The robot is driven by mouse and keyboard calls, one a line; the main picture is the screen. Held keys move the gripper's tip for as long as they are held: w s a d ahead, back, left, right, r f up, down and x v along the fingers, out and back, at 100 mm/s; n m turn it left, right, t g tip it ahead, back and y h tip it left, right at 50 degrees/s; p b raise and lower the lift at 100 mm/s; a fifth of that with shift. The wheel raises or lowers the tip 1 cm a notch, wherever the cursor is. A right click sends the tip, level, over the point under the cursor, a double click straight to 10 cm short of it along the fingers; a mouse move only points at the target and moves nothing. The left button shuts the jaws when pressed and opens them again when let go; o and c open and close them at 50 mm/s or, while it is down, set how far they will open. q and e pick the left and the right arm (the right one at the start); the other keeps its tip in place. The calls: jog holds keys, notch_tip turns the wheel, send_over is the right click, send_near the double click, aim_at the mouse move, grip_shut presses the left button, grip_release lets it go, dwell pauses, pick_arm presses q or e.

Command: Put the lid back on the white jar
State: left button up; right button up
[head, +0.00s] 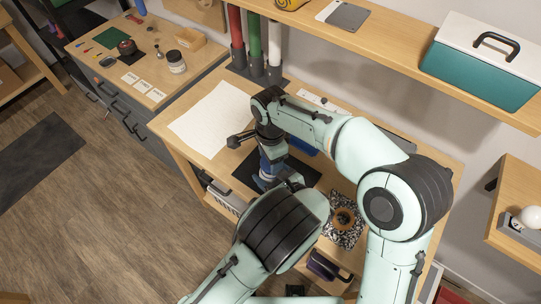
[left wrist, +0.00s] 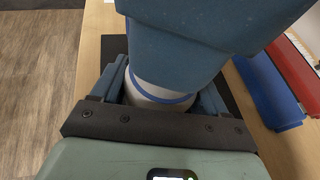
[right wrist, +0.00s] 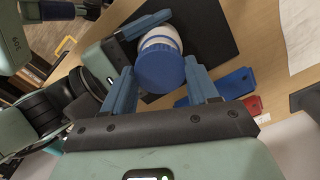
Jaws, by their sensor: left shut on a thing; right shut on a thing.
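The white jar (right wrist: 158,36) stands over a black mat (right wrist: 210,35). My left gripper (left wrist: 163,88) is shut around the jar's side, one finger on each side. The blue lid (right wrist: 161,69) is at the jar's mouth in the right wrist view. My right gripper (right wrist: 160,75) is shut on the lid, one finger on each side. Lid and jar look lined up, but I cannot tell whether the lid is seated or slightly above. In the left wrist view the right gripper's blue finger hides the jar's top. In the head view my arms mostly cover the jar.
White paper (head: 213,117) lies on the table to the left. Red, green and white tubes (head: 255,50) stand at the back, below a shelf (head: 370,45).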

jog(key=shift+f, duration=0.7)
jog(key=shift+f, duration=0.4)
jog(key=shift+f, duration=0.2)
pick_arm(q)
jog(key=shift+s, duration=0.1)
pick_arm(e)
jog(key=shift+s+d+f, duration=0.1)
jog(key=shift+f, duration=0.3)
pick_arm(q)
jog(key=shift+d, duration=0.1)
jog(key=shift+r, duration=0.1)
pick_arm(e)
jog(key=shift+d, duration=0.1)
jog(key=shift+r, duration=0.2)
pick_arm(q)
grip_shut()
pick_arm(e)
jog(key=o, duration=1)
jog(key=shift+r, duration=0.1)
